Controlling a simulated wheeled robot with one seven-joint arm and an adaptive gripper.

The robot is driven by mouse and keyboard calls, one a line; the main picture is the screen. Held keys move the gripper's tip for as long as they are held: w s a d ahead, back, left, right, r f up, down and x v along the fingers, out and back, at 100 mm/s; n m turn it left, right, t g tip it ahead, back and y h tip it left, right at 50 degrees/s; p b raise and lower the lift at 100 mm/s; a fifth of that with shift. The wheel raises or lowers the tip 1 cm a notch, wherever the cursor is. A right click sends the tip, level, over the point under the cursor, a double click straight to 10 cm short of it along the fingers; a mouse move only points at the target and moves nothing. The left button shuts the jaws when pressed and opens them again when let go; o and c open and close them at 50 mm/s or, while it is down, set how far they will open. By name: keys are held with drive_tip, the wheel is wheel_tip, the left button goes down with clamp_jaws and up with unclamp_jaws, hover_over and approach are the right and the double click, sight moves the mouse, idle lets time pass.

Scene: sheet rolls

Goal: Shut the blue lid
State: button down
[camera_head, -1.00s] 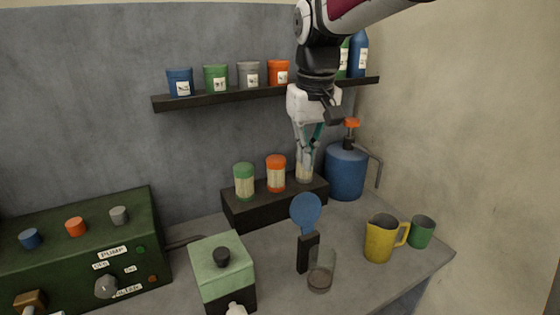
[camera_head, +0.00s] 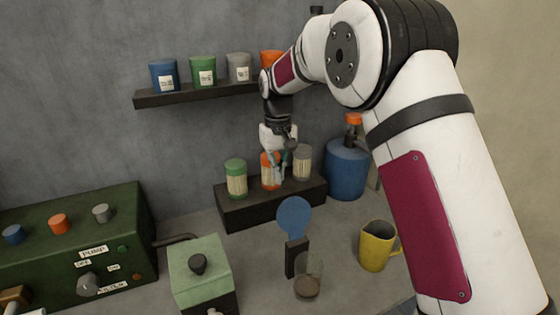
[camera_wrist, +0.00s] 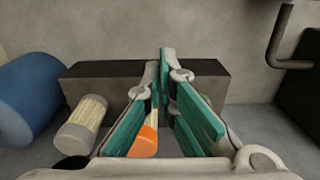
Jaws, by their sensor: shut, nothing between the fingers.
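The blue lid (camera_head: 294,216) is a round flat disc. It stands open and upright on top of a black post (camera_head: 296,257), behind a small clear glass jar (camera_head: 307,285) on the bench. My gripper (camera_head: 279,178) is shut and empty, behind and above the lid, in front of the orange-capped jar (camera_head: 270,168) on the dark block. In the wrist view my gripper (camera_wrist: 165,58) shows its teal finger pads close together, with the orange cap (camera_wrist: 144,142) partly hidden behind them. The blue lid is not seen in the wrist view.
The dark block (camera_head: 236,213) also holds a green-capped jar (camera_head: 236,180) and a grey-capped jar (camera_head: 302,163). A blue canister (camera_head: 346,168), a yellow jug (camera_head: 376,246), a pale green box (camera_head: 199,262) and a dark green control box (camera_head: 70,255) surround the lid.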

drive_tip(key=shift+s+d+f+p, duration=0.25)
drive_tip(key=shift+s+f+p, duration=0.2)
drive_tip(key=shift+s+f, duration=0.15)
drive_tip(key=shift+s+d+f+p, duration=0.2)
drive_tip(key=shift+s+f+p, duration=0.2)
drive_tip(key=shift+s+f, duration=0.15)
drive_tip(key=shift+s+d+f+p, duration=0.25)
drive_tip(key=shift+s+f+p, duration=0.25)
drive_tip(key=shift+s, duration=0.15)
drive_tip(key=shift+r, duration=0.1)
